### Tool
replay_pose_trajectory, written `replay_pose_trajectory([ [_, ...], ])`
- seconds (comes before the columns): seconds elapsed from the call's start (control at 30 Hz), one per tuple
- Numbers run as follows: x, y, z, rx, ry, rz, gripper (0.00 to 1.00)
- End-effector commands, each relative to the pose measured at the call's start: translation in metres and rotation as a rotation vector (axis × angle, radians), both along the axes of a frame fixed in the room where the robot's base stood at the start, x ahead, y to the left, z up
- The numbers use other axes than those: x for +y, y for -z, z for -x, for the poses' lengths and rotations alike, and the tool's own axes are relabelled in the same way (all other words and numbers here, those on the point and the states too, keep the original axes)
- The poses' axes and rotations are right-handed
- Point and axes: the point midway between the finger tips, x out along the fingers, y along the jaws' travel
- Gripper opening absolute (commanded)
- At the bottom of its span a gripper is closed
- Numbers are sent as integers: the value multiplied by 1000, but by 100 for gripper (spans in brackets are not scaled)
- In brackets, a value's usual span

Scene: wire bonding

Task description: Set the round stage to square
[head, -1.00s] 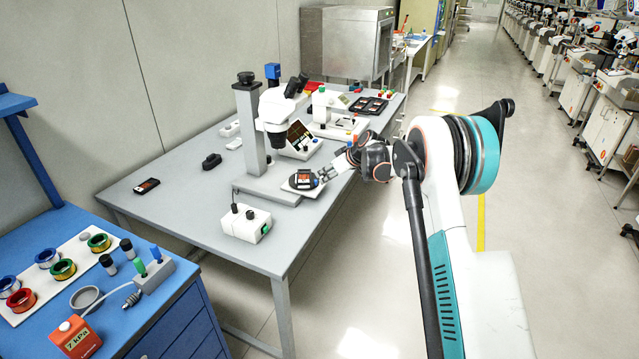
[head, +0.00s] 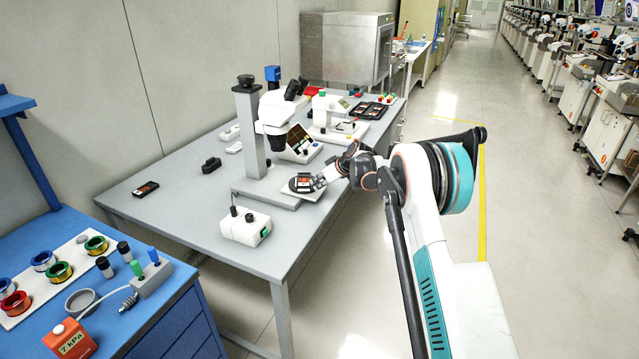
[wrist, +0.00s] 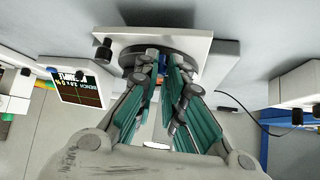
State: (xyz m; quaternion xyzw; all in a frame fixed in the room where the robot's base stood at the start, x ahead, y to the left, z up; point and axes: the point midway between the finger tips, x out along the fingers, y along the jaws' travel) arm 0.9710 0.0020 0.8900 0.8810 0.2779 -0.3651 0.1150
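The round stage (head: 293,185) is a dark disc on a white plate (head: 309,197) at the foot of the microscope (head: 272,115). A small dark, red and white part (head: 305,183) lies on it and looks nearly in line with the plate in the head view. My gripper (head: 319,182) is at the stage's right side, low over it. In the wrist view the stage (wrist: 128,59) is partly hidden behind the fingers. The fingertips (wrist: 163,62) are apart and reach the disc; whether they grip anything there is hidden.
A white control box (head: 246,226) with knobs stands in front of the stage. A tilted screen unit (head: 299,145) is behind it, and a black tray (head: 370,110) lies farther back. The bench front left of the control box is mostly clear.

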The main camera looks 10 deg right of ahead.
Motion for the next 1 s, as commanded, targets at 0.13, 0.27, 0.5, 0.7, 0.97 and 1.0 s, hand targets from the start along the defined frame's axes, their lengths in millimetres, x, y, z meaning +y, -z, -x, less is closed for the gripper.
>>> replay_pose_trajectory([
  [0.13, 1, 0, 0, 0, 5, 1, 0],
  [0.27, 6, -1, 3, 2, 57, 1, 0],
  [0.5, 19, 0, 10, 1, 242, 2, 0],
  [0.7, 28, 0, 13, 2, 372, 3, 0],
  [0.97, 33, 0, 15, 1, 453, 1, 0],
  [1.0, 33, 0, 15, 0, 454, 0, 0],
])
